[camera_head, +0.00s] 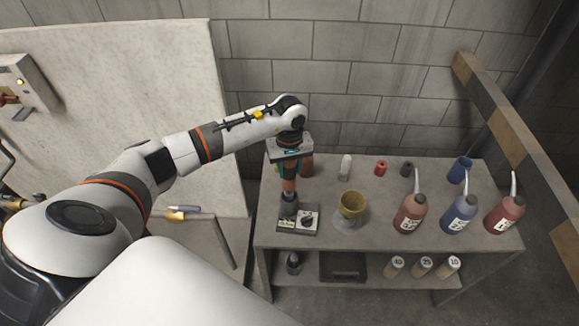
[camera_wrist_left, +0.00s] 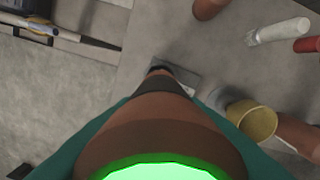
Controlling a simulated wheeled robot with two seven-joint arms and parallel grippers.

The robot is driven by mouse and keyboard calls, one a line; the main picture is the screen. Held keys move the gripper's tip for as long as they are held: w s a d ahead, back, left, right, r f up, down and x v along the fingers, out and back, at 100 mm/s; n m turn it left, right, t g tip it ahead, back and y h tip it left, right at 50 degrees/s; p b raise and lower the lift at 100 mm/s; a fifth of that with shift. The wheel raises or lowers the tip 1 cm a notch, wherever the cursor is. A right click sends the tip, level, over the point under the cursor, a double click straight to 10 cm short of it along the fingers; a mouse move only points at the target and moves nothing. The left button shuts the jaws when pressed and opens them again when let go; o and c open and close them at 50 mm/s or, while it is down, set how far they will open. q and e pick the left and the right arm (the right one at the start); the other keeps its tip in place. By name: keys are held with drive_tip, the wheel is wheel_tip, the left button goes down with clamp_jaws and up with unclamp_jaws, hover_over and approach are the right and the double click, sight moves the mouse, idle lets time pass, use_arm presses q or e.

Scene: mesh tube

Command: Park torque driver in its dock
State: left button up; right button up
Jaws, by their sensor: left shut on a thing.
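The torque driver (camera_head: 289,185) is a brown, upright tool with a dark lower part, near the left end of the bench. My left gripper (camera_head: 291,165) is above it and shut on its upper part. In the left wrist view the driver's brown body (camera_wrist_left: 150,125) fills the lower middle, with a glowing green ring at its near end. The dock (camera_head: 297,222) is a grey block with a label and a black dial. The driver's lower end is right over or at the dock; I cannot tell whether it is seated. My right gripper is not in view.
A yellow cup (camera_head: 352,204) stands right of the dock. Farther right are a brown bottle (camera_head: 410,214), a blue bottle (camera_head: 458,214) and a red bottle (camera_head: 504,214) with spouts. The lower shelf holds a dark tray (camera_head: 342,267).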

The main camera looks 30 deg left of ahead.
sight(289, 183)
use_arm(q)
drive_tip(key=shift+f+b, duration=3.35)
drive_tip(key=shift+f, duration=0.05)
idle(2.7)
drive_tip(key=o, duration=1)
drive_tip(key=shift+o, duration=0.8)
drive_tip(key=shift+f, duration=0.1)
wheel_tip(289, 183, up, 11)
drive_tip(key=b, duration=0.3)
drive_tip(key=shift+d+r, duration=0.1)
drive_tip(key=shift+r, duration=0.45)
